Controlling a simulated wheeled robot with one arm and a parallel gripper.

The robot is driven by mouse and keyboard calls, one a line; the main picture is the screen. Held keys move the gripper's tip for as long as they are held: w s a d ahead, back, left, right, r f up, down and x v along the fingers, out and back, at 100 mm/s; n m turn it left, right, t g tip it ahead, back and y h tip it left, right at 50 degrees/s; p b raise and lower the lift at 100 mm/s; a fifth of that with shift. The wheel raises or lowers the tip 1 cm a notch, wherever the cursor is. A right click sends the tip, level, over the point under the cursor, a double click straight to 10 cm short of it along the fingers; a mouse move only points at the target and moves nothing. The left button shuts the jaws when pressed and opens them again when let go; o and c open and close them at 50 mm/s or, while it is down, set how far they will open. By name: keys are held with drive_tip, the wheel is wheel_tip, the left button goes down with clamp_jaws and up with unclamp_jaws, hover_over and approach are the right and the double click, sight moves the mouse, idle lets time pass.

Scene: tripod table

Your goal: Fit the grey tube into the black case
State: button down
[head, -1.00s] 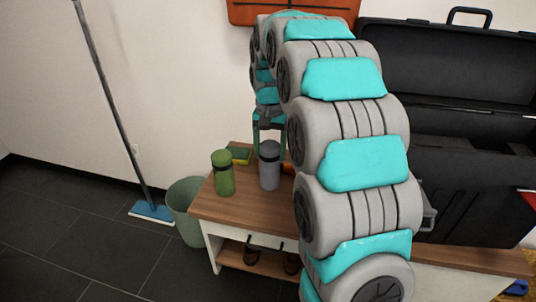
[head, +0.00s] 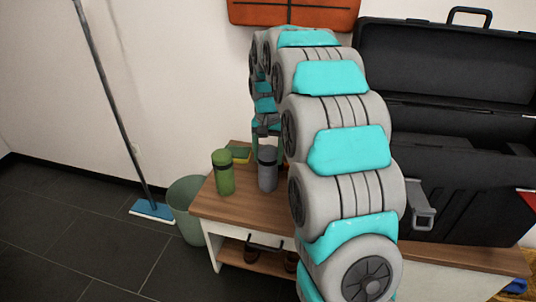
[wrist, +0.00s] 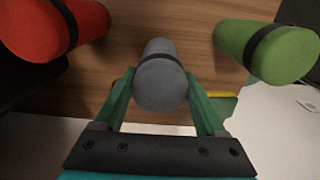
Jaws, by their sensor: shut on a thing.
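The grey tube (head: 268,172) with a dark band stands upright on the wooden bench top. It also shows in the wrist view (wrist: 160,80) between the two green fingers. My gripper (head: 266,147) comes down from above and is shut on the upper part of the tube; in the wrist view, my gripper (wrist: 161,102) has a finger on either side of it. The black case (head: 470,195) stands open at the right, lid raised. My arm hides its left part, and its inside is dark.
A green tube (head: 223,173) stands left of the grey one, and a red tube (wrist: 45,30) on its other side. A yellow-green sponge (head: 240,154) lies behind. A bin (head: 187,205) and mop (head: 152,210) stand left of the bench (head: 235,212).

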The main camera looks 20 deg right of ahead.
drive_tip(key=shift+f, duration=0.15)
unclamp_jaws()
wheel_tip(320, 180, up, 12)
drive_tip(key=shift+r, duration=0.2)
idle(0.4)
